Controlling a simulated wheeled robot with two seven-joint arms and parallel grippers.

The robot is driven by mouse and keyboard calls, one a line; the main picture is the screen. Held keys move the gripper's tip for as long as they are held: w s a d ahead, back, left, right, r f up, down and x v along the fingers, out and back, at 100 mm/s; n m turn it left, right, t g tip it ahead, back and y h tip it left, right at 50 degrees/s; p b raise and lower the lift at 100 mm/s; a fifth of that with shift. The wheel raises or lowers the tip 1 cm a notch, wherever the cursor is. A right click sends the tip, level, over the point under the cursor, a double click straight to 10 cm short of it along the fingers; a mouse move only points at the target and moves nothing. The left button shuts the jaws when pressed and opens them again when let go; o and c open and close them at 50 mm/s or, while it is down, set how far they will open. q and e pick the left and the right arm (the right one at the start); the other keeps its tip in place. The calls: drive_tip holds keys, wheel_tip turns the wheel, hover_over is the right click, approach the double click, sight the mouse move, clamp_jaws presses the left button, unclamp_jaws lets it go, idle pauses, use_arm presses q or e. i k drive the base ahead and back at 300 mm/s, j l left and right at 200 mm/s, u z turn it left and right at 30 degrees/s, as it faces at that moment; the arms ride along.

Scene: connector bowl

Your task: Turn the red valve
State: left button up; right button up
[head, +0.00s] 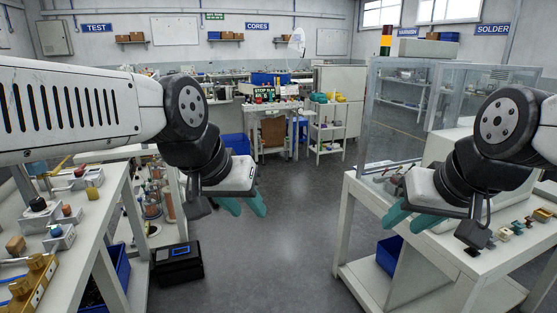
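I cannot make out a red valve for certain. Small grey boxes with knobs stand on the left bench; one has a reddish-brown knob (67,210) and another a small red part (79,172). A brass block with fittings (36,284) lies at the bench's near left corner. My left gripper (251,214) hangs over the aisle, right of the left bench, its teal fingers apart and empty. My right gripper (400,228) is at the left edge of the right bench, its teal fingers apart and empty. Neither touches anything.
The left bench (103,225) and right bench (350,215) flank an open grey floor (275,255). A black case (178,265) lies on the floor by the left bench. Clear panels (395,105) rise behind the right bench. A cluttered workstation (272,107) stands at the back.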

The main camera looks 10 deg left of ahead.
sight(79, 172)
drive_tip(key=i+u, duration=0.35)
drive_tip(key=i, duration=0.2)
drive_tip(key=i+l+u, duration=0.1)
drive_tip(key=i+u, duration=0.25)
drive_tip(key=i, duration=0.15)
drive_tip(key=i+j+u, duration=0.15)
drive_tip(key=i+u, duration=0.55)
drive_tip(key=u, duration=0.15)
drive_tip(key=i+u, duration=0.4)
drive_tip(key=i+l+u, duration=0.2)
drive_tip(key=u, duration=0.25)
drive_tip(key=i+l+u, duration=0.1)
drive_tip(key=i+u, duration=0.4)
drive_tip(key=i, duration=0.2)
